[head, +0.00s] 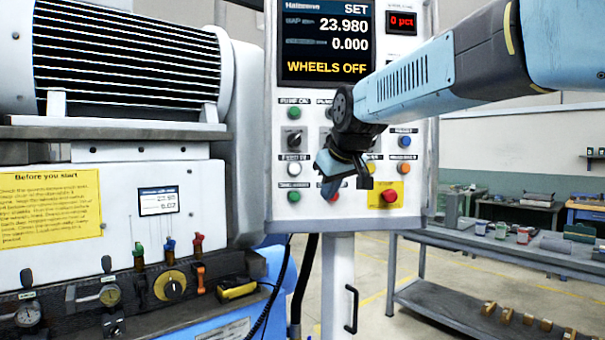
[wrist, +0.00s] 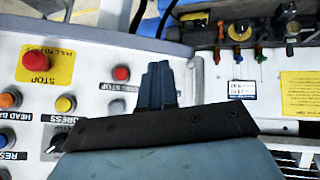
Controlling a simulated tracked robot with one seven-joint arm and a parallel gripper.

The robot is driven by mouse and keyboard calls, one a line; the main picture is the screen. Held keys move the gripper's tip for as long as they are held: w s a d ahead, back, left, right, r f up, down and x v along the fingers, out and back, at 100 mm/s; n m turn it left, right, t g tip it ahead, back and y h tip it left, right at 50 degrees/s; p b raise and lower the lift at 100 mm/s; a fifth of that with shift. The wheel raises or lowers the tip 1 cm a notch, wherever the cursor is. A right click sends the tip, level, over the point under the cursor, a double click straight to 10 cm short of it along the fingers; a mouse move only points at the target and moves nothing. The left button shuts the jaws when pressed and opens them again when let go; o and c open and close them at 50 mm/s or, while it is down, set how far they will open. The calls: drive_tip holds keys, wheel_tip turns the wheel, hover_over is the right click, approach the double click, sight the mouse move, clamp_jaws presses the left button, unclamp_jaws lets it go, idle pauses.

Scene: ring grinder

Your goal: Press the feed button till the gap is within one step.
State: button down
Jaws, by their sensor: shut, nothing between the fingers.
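The control panel (head: 427,150) stands upright in the middle of the head view. Its screen (head: 327,42) reads SET, a gap of 23.980, a second value of 0.000 and WHEELS OFF. A white button (head: 293,169) sits at the panel's left; its blurred label seems to read FEED. My gripper (head: 331,190) is in front of the lower panel, right of the white button, and hides some controls. In the wrist view my gripper (wrist: 158,68) has its fingers together and empty, beside a red button (wrist: 121,73). I cannot tell whether it touches the panel.
A red stop button (head: 390,196) on a yellow plate lies right of my gripper. Green (head: 294,113), orange (head: 404,168) and blue (head: 404,142) buttons surround it. The grinder (head: 130,60) with gauges stands left. A shelf bench (head: 500,250) stands right.

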drive_tip(key=s+d+f+m+g, duration=0.1)
drive_tip(key=s+d+f+m, duration=0.1)
drive_tip(key=s+d+f, duration=0.2)
drive_tip(key=s+d+f+m+h, duration=0.1)
drive_tip(key=s+d+f, duration=0.3)
drive_tip(key=s+f, duration=0.4)
drive_tip(key=s+d+f+m+g, duration=0.1)
drive_tip(key=s+d+f, duration=0.3)
drive_tip(key=s, duration=0.8)
drive_tip(key=shift+f+m+g+h, duration=0.3)
drive_tip(key=shift+f+m+h, duration=0.1)
drive_tip(key=shift+f+m, duration=0.55)
drive_tip(key=shift+s, duration=0.2)
